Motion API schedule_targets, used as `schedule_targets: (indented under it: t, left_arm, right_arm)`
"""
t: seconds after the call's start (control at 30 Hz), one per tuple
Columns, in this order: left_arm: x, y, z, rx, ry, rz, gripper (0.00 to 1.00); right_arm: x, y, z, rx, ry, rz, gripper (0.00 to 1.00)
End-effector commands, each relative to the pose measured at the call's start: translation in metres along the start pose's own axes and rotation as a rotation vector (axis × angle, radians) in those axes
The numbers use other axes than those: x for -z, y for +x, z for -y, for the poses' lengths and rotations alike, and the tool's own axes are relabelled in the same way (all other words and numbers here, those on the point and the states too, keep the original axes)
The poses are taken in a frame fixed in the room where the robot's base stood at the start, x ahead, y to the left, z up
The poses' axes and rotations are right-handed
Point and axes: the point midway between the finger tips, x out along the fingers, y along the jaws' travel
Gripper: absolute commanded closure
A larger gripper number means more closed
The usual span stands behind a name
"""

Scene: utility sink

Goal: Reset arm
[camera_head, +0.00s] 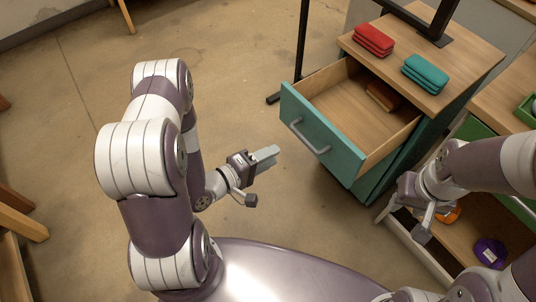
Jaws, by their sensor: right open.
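My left gripper (266,157) hangs over bare floor, left of the open teal drawer. Its fingers lie together, with nothing seen between them. My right gripper (403,226) is at the right, in front of the cabinet and above the low open drawer. Its fingers are spread apart and nothing shows between them.
The teal drawer (318,139) is pulled out, with a brown item (383,96) inside. Red (373,40) and teal (426,73) stacks lie on the cabinet top. The low drawer (462,240) holds purple (490,252) and orange (449,213) items.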

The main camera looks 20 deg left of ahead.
Motion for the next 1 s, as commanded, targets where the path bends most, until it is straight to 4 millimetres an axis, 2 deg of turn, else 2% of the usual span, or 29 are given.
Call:
schedule_targets:
  t: [0.5, 0.57, 0.63, 0.7, 0.77, 0.8, 0.87, 0.97, 1.0]
  left_arm:
    - [-0.001, 0.000, 0.002, 0.008, 0.029, 0.003, 0.64]
    - [-0.004, -0.001, 0.019, 0.090, 0.113, 0.023, 0.64]
    - [-0.007, -0.012, 0.060, 0.304, 0.235, 0.056, 0.64]
    - [0.006, -0.034, 0.095, 0.582, 0.400, 0.114, 0.64]
    - [0.021, -0.059, 0.107, 0.816, 0.532, 0.199, 0.64]
    - [0.029, -0.076, 0.106, 0.947, 0.597, 0.264, 0.64]
    - [0.036, -0.099, 0.095, 1.102, 0.657, 0.359, 0.64]
    - [0.032, -0.127, 0.060, 1.269, 0.694, 0.507, 0.64]
    - [0.026, -0.135, 0.041, 1.305, 0.697, 0.557, 0.64]
  right_arm:
    - [0.000, 0.000, 0.000, 0.000, 0.000, 0.000, 0.57]
    - [0.000, 0.000, 0.000, 0.000, 0.000, 0.000, 0.57]
    - [0.000, 0.000, 0.000, 0.000, 0.000, 0.000, 0.57]
    - [0.000, 0.000, 0.000, 0.000, 0.000, 0.000, 0.57]
    - [0.000, 0.000, 0.000, 0.000, 0.000, 0.000, 0.57]
    - [0.000, 0.000, 0.000, 0.000, 0.000, 0.000, 0.57]
    - [0.000, 0.000, 0.000, 0.000, 0.000, 0.000, 0.57]
    - [0.000, 0.000, 0.000, 0.000, 0.000, 0.000, 0.57]
    - [0.000, 0.000, 0.000, 0.000, 0.000, 0.000, 0.57]
